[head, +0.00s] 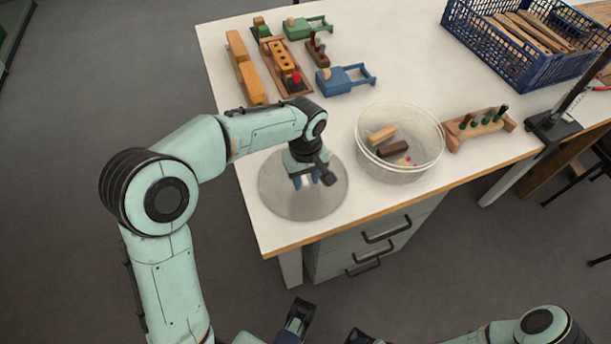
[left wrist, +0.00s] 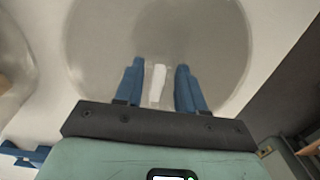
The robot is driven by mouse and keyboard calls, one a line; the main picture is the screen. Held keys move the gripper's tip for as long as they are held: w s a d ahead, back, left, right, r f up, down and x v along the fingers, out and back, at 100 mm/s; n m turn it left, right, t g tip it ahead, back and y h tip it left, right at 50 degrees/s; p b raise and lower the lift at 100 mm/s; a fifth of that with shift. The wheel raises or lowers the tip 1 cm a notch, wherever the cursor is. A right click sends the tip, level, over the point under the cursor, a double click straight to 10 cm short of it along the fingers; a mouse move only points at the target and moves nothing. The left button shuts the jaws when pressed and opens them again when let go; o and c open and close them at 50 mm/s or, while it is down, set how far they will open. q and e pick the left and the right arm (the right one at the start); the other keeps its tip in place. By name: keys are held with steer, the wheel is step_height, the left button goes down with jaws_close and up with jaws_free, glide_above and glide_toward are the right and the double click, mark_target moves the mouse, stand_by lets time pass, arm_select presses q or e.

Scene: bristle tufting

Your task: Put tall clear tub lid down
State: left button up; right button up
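The tub lid (head: 277,203) is a round, translucent grey disc at the table's near left corner. It looks flat on the tabletop, though a small gap beneath cannot be ruled out. In the left wrist view the lid (left wrist: 95,45) is below my fingers, with a pale upright handle (left wrist: 158,83). My left gripper (head: 314,181) is over the lid. Its blue fingers (left wrist: 158,85) stand on both sides of the handle, with a visible gap on each side. The tall clear tub (head: 437,160) stands uncovered right of the lid, holding several small pieces.
A wooden holder with pegs (head: 480,129) stands right of the tub. Blue (head: 345,80) and green (head: 308,27) tools and wooden blocks (head: 246,68) lie farther back. A blue crate (head: 520,62) is at the back right. The table's front edge is close to the lid.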

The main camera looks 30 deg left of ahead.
mark_target(305, 181)
arm_select(q)
step_height(305, 181, up, 12)
steer(key=p, duration=0.3)
steer(key=shift+r, duration=0.2)
stand_by(0.3)
